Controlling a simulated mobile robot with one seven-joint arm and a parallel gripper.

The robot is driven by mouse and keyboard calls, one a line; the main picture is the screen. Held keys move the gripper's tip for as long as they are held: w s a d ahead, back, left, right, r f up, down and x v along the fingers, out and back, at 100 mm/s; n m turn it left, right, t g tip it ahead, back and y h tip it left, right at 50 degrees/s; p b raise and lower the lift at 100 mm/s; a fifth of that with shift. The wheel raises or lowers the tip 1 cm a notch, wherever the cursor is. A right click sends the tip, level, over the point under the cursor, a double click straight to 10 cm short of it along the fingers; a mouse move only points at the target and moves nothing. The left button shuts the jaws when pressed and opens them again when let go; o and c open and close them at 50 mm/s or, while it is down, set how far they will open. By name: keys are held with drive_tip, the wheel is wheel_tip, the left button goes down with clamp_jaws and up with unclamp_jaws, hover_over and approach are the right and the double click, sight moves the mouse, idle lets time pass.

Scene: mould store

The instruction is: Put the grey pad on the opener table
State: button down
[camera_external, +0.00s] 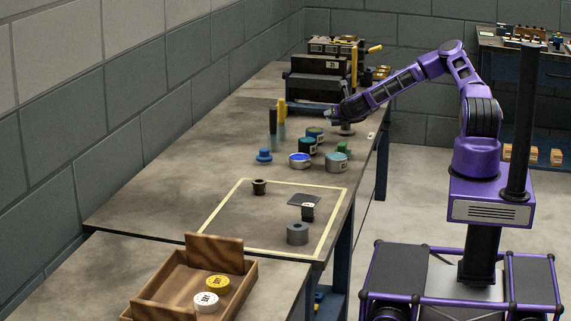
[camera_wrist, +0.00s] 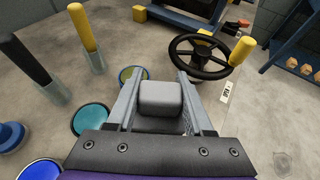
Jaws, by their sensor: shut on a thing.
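In the wrist view a rounded grey block, the grey pad (camera_wrist: 160,97), sits between the two fingers of my gripper (camera_wrist: 158,100). The fingers are shut on it. In the external view my gripper (camera_external: 334,116) is over the far part of the long bench, just in front of a dark machine (camera_external: 318,86) with a yellow handle. The pad is too small to make out clearly there. No readable label names the opener table, so I cannot tell which surface it is. A black handwheel (camera_wrist: 198,55) with a yellow knob lies just beyond my gripper, to the right.
Several round pots stand close to my gripper, including a teal-topped one (camera_wrist: 90,121) and a blue one (camera_external: 300,160). Black and yellow upright handles (camera_external: 282,115) stand left of it. A taped rectangle (camera_external: 232,216) nearer the front holds small parts. A wooden box (camera_external: 165,287) is at front.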

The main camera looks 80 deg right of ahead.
drive_tip(key=s+d+m+g, duration=0.1)
drive_tip(key=s+d+g, duration=0.1)
drive_tip(key=s+d, duration=0.4)
hover_over(355, 145)
drive_tip(key=shift+m+h, duration=0.3)
drive_tip(key=shift+h, duration=0.1)
wheel_tip(355, 145, down, 6)
drive_tip(key=shift+r+b, duration=0.1)
drive_tip(key=shift+b, duration=0.35)
drive_tip(key=shift+w+f+b, duration=0.1)
drive_tip(key=shift+f+b, duration=0.2)
drive_tip(key=shift+f, duration=1.7)
drive_tip(key=shift+f, duration=0.25)
drive_tip(key=shift+c, duration=1.4)
unclamp_jaws()
drive_tip(key=shift+r, duration=0.15)
